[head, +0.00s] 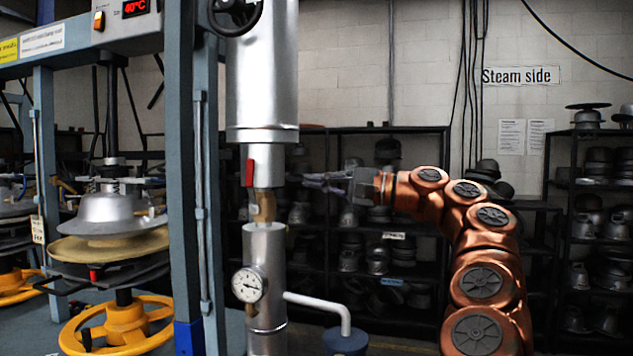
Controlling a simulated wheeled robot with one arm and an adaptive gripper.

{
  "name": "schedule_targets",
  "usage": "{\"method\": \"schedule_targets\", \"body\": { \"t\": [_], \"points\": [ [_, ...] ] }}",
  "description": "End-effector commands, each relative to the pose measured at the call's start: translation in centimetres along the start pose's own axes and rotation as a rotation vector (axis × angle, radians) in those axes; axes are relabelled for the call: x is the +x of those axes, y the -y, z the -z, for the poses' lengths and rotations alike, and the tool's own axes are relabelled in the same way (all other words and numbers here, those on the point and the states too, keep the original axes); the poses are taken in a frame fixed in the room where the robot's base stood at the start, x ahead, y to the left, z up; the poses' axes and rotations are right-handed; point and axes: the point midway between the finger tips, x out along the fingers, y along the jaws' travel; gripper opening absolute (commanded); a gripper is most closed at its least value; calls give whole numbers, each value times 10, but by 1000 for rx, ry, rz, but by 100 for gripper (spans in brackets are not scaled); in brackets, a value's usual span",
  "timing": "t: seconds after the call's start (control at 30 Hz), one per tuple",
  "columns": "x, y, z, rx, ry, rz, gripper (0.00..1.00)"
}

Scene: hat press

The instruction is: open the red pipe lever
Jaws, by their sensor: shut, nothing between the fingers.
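The red pipe lever (250,172) is on the brass valve (265,203) of the vertical silver pipe (266,270). The lever points up along the pipe, on its left side. My gripper (298,179) is at the end of my copper-coloured arm, to the right of the valve, at about the lever's height. Its fingers are shut and point left toward the valve. I see nothing held in them. I cannot tell whether the fingertips touch the valve; they look apart from the lever.
A pressure gauge (249,285) and a white side pipe (320,304) sit below the valve. A blue-grey press frame (183,150) stands close on the left, with a yellow handwheel (125,322). Dark shelves with hat moulds (375,275) line the back.

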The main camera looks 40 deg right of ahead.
Motion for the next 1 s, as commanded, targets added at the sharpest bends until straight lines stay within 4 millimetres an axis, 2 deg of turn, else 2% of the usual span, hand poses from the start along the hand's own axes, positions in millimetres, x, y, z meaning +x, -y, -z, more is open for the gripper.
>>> {"method": "schedule_targets", "body": {
  "t": [0.2,0.53,0.7,1.0],
  "points": [
    [41,1,-2,0,6,-3,0],
    [93,1,-1,1,3,-2,0],
    [107,0,0,1,2,-2,0],
    [112,0,0,0,1,-1,0]
  ]
}}
